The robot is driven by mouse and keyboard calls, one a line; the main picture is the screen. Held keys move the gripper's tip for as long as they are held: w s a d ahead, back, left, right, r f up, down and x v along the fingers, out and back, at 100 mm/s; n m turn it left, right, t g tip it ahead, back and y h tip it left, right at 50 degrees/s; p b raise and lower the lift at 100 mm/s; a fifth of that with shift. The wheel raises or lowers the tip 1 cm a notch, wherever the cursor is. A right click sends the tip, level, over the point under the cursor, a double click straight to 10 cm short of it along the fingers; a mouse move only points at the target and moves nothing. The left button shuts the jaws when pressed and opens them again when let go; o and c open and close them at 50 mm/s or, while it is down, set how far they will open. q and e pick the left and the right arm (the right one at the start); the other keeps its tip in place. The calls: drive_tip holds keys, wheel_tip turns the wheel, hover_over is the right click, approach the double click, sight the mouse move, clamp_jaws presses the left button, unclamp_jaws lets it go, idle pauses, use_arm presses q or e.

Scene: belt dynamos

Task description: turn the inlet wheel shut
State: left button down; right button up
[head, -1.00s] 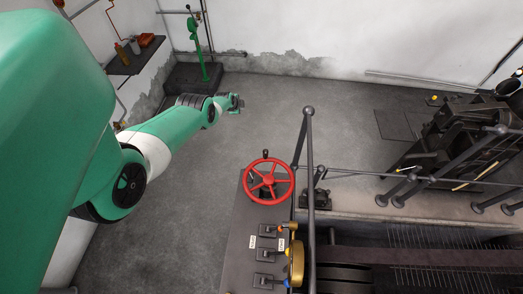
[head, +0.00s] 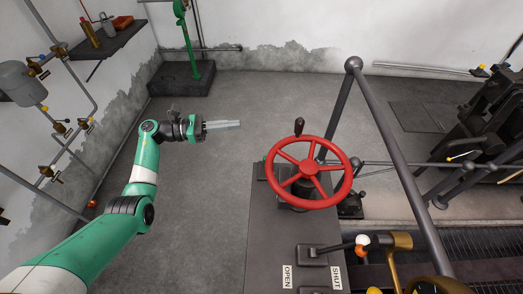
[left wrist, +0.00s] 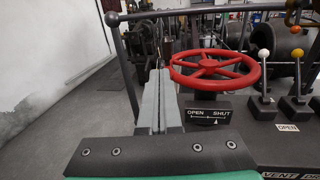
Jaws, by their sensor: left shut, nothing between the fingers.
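The red inlet wheel (head: 309,169) is mounted on the end of a dark console (head: 267,230), with a black handle knob (head: 299,126) standing up at its far rim. My left gripper (head: 238,124) is left of the wheel and apart from it, its fingers shut and empty, pointing right. In the left wrist view the shut fingers (left wrist: 158,100) point forward, and the wheel (left wrist: 214,70) is just to their right. Below the wheel a plate (left wrist: 208,112) reads OPEN and SHUT, with a small white pointer under the SHUT side. My right gripper is not in view.
A dark metal railing (head: 400,165) rises right behind the wheel. Levers with white and orange knobs (head: 362,240) stand on the console nearer me. Pipes and a shelf (head: 105,42) line the left wall. The floor (head: 215,185) between my left arm and the console is clear.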

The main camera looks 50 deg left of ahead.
use_arm(q)
drive_tip(key=d+f+b+x, duration=0.1)
drive_tip(key=f+b+x, duration=0.1)
drive_tip(key=x, duration=1.3)
drive_tip(key=shift+f+b, duration=0.2)
drive_tip(key=shift+b, duration=0.5)
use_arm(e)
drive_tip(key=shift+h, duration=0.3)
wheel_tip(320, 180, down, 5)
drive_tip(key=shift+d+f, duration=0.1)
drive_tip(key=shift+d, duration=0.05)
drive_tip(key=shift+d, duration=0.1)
